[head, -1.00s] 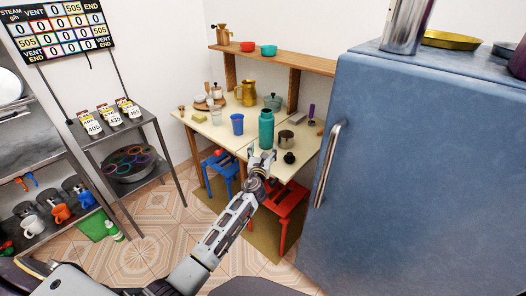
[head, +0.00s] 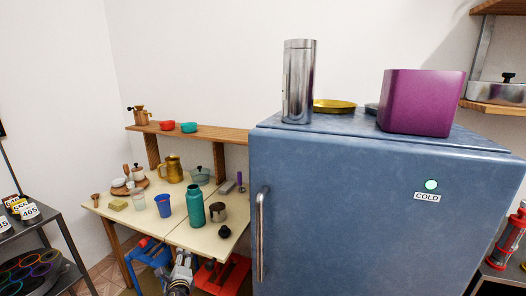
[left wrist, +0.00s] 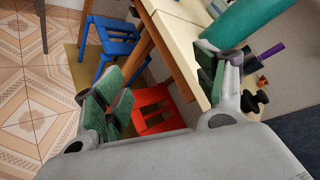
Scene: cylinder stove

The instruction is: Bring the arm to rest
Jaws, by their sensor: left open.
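My left gripper (head: 181,258) is at the lower edge of the head view, in front of the near edge of the cream table (head: 150,222). In the left wrist view its two fingers are spread apart, and the gripper (left wrist: 166,92) is open with nothing between the pads. A teal bottle (head: 195,206) stands upright on the table behind the gripper. The bottle (left wrist: 252,22) also shows in the left wrist view, beyond the right finger. My right gripper is in neither view.
A blue fridge (head: 370,200) stands right of the table, with a metal canister (head: 298,85) and a purple box (head: 421,102) on top. A red stool (left wrist: 153,108) and a blue stool (left wrist: 115,48) are below the table. Tiled floor (left wrist: 30,80) is clear at left.

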